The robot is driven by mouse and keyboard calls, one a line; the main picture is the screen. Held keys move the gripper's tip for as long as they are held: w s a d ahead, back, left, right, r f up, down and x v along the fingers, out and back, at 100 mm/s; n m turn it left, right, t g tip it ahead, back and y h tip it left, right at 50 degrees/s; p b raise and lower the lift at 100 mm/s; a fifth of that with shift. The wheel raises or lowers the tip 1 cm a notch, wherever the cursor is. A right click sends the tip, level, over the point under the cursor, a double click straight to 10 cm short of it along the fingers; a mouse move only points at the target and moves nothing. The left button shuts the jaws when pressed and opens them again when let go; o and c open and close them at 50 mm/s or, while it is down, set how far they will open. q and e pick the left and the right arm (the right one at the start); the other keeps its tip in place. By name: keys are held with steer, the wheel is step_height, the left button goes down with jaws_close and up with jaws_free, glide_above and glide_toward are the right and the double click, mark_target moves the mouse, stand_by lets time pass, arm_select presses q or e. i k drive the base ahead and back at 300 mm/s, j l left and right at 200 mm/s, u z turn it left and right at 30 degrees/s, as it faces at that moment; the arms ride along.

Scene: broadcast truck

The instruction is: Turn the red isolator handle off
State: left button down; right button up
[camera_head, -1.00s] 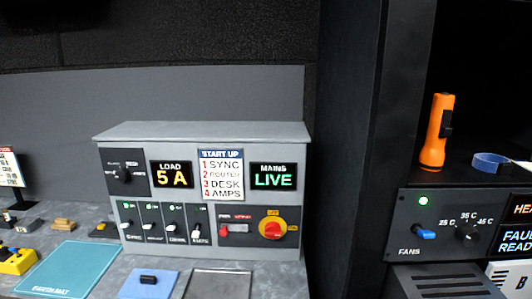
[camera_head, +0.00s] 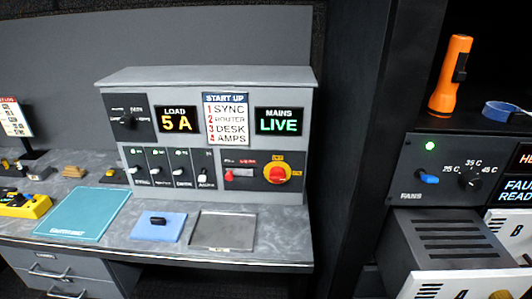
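The red isolator handle (camera_head: 277,174) is a red rotary knob on a yellow disc, at the lower right of the grey power panel (camera_head: 300,100) on the desk. The yellow disc carries small labels too small to read. The panel's screens read "LOAD 5 A" (camera_head: 176,119) and "MAINS LIVE" (camera_head: 279,121). A smaller red switch (camera_head: 229,174) sits left of the handle. Neither of my grippers is in view, and nothing touches the handle.
A blue pad (camera_head: 158,233) with a black piece and a grey tray (camera_head: 223,243) lie before the panel. A teal mat (camera_head: 82,222) lies to the left. A dark rack post (camera_head: 345,130) stands at right, beside a fans unit (camera_head: 450,165) and a protruding grey vented module (camera_head: 450,240).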

mark_target(277, 175)
steer(key=k+l, duration=0.15)
steer(key=l, duration=0.25)
steer(key=k+l, duration=0.15)
steer(key=l, duration=0.2)
steer(key=k+l, duration=0.15)
steer(key=l, duration=0.25)
